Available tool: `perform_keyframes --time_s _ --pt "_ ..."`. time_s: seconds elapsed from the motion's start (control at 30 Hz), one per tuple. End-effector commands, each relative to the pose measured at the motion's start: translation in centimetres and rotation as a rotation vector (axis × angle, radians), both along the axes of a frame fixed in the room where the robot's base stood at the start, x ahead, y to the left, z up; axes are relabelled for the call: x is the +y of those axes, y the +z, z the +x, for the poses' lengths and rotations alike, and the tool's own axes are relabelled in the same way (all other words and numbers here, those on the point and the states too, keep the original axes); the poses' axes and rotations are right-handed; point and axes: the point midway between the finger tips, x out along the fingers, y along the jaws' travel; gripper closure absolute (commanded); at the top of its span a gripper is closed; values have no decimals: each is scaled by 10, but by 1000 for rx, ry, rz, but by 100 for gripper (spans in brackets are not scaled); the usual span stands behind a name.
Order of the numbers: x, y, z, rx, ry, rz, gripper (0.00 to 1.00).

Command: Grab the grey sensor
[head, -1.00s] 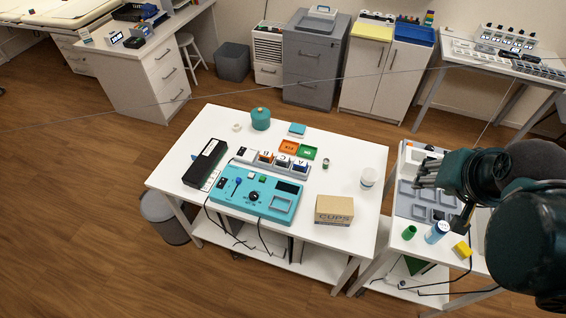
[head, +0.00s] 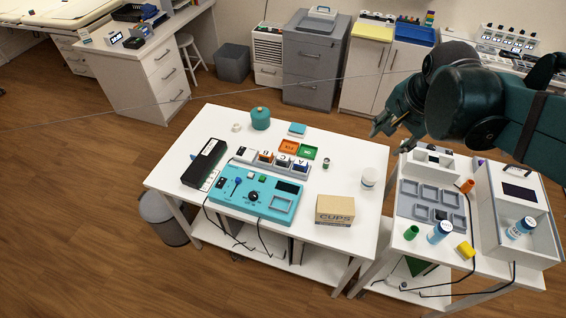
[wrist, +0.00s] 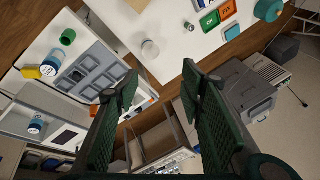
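I cannot tell for certain which thing is the grey sensor. A small grey-and-green cylinder (head: 326,163) stands on the middle table, right of the green tray; it also shows in the wrist view (wrist: 189,26). My gripper (head: 379,130) is in the air near the back right corner of the middle table. In the wrist view my gripper (wrist: 160,77) has its fingers wide apart with nothing between them.
The middle table (head: 345,180) holds a teal control box (head: 226,201), a cardboard box (head: 335,209), a white cup (head: 369,178) and a teal pot (head: 260,118). The right table carries bottles, a yellow block (head: 465,250) and a white open bin (head: 485,225). The middle table's back right is clear.

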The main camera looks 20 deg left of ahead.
Motion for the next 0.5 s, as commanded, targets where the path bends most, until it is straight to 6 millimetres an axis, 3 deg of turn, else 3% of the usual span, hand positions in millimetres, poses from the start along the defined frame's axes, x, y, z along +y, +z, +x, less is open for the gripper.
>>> perform_keyframes --time_s 0.5 --pt "83 -44 57 129 -235 78 61"
